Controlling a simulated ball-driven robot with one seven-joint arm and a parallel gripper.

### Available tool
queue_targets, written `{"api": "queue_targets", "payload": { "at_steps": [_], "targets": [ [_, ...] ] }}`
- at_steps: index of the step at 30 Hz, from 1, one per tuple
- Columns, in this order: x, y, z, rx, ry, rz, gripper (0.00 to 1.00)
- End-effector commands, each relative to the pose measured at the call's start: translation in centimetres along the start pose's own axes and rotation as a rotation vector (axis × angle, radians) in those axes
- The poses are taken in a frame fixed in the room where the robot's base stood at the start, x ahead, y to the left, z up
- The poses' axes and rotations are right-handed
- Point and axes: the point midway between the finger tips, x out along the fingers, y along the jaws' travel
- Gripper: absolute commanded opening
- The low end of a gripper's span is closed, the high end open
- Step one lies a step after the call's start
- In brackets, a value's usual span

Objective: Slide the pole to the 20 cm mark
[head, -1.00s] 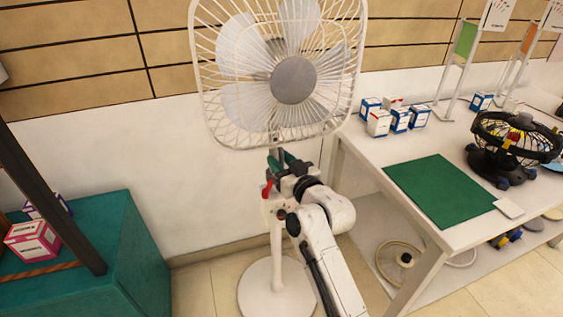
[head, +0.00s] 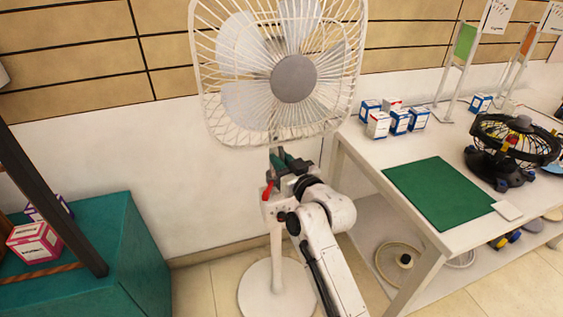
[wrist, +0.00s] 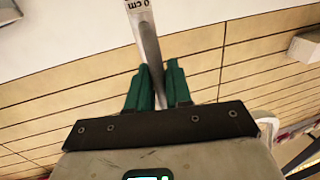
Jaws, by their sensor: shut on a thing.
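A white floor fan (head: 293,78) stands before the wall in the head view, with a caged head and a round base (head: 275,292). My gripper (head: 285,160), with green fingers, is shut on the fan's pole just below the cage. In the wrist view the thin grey pole (wrist: 151,48) runs between the two fingers. A white scale label (wrist: 139,5) at the top edge there reads "0 cm"; any digit before it is cut off. A red lever (head: 267,190) sits on the stand's collar, just below my gripper. The collar is partly hidden by my wrist.
A white table (head: 350,150) stands to the right, with a green mat (head: 438,193), several small boxes (head: 398,121) and a black desk fan (head: 505,150). A teal cabinet (head: 130,265) with pink boxes stands at left. Open floor lies between cabinet and fan.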

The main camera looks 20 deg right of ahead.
Motion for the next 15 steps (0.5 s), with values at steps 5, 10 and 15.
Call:
{"api": "queue_targets", "payload": {
  "at_steps": [5,10,15],
  "targets": [
    [0.0,0.0,-5.4,-0.002,0.01,0.0,0.0],
    [0.0,0.0,-10.0,-0.002,0.012,0.001,0.0],
    [0.0,0.0,-14.0,-0.002,0.014,0.002,0.0]
  ]
}}
